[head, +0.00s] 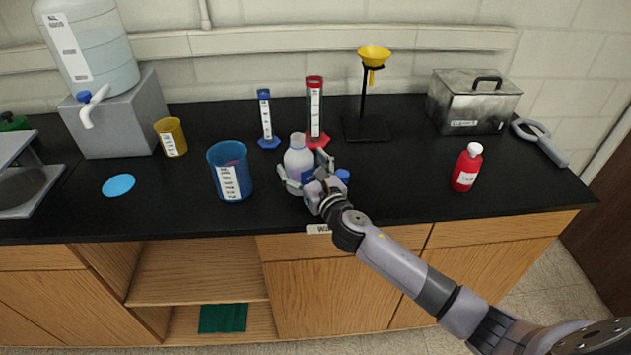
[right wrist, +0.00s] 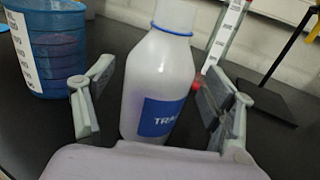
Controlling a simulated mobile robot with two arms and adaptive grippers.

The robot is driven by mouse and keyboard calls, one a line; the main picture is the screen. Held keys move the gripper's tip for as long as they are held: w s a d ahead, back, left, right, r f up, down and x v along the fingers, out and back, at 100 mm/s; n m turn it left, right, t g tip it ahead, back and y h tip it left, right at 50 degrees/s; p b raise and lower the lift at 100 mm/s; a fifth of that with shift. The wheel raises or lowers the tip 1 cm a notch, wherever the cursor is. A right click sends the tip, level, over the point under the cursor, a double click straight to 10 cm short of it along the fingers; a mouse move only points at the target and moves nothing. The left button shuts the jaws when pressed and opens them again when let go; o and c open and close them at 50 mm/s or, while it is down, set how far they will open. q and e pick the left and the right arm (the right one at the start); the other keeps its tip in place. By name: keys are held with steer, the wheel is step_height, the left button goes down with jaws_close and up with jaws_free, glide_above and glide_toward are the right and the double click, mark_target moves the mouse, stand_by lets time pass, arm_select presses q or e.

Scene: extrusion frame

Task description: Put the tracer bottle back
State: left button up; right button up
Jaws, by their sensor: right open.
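The tracer bottle (head: 297,157) is a pale bottle with a blue label, standing on the black bench top near the middle. In the right wrist view the bottle (right wrist: 160,83) shows the letters "TRA" on its label; its top is cut off by the picture edge. My right gripper (head: 308,173) is open, with one finger on each side of the bottle. In the right wrist view gaps show between the fingers and the bottle. The gripper hides part of the bottle's lower body in the head view. My left gripper is not in view.
A blue beaker (head: 230,171) stands left of the bottle. Blue (head: 266,120) and red (head: 314,110) cylinders stand behind it, with a funnel stand (head: 367,128) farther right. A red bottle (head: 467,167) and a metal bath (head: 470,104) are at right. Bench between gripper and red bottle is clear.

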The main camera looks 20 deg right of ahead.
steer(key=s, duration=0.5)
steer(key=s+d+b, duration=0.1)
steer(key=s, duration=0.2)
steer(key=shift+s, duration=0.8)
